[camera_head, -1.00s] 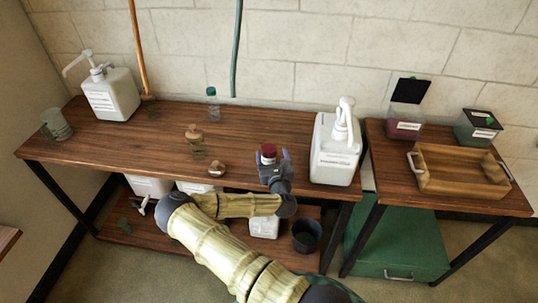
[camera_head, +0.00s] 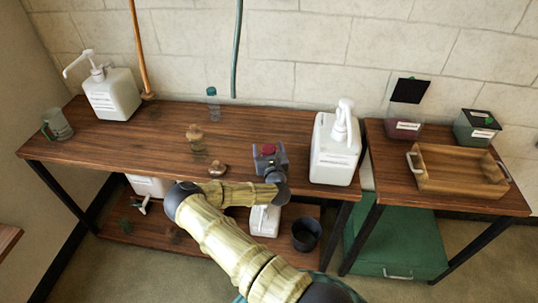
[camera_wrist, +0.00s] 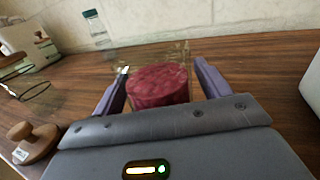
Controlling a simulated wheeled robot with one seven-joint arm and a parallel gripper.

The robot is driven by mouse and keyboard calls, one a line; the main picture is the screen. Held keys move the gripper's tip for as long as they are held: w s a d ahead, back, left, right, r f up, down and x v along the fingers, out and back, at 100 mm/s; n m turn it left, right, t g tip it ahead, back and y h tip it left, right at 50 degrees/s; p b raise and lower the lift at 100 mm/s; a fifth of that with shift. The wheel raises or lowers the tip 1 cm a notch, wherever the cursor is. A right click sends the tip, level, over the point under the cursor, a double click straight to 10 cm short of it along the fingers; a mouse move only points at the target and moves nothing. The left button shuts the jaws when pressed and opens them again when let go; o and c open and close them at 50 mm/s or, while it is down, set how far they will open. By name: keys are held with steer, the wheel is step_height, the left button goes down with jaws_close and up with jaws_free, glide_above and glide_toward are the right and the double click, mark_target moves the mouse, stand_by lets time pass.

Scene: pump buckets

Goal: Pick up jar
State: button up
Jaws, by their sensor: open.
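The jar (camera_wrist: 158,85) is clear, with dark red contents, and stands on the wooden table. In the head view the jar (camera_head: 268,150) shows as a small red spot near the table's right part. My gripper (camera_head: 270,155) is open at the jar. In the wrist view my gripper (camera_wrist: 162,82) has one purple finger on each side of the jar, with a gap on both sides. The lower near part of the jar is hidden behind the gripper's body.
A white pump bucket (camera_head: 335,155) stands to the right on the table (camera_head: 110,147). A wooden-knobbed item (camera_head: 217,168), a glass bottle (camera_head: 196,142) and a blue-capped bottle (camera_head: 213,107) are to the left. A second pump bucket (camera_head: 112,97) stands far left.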

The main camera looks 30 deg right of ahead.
steer(key=shift+c, duration=0.3)
steer(key=c, duration=1.2)
step_height(320, 180, up, 10)
steer(key=shift+r, duration=0.1)
steer(key=shift+c, duration=0.2)
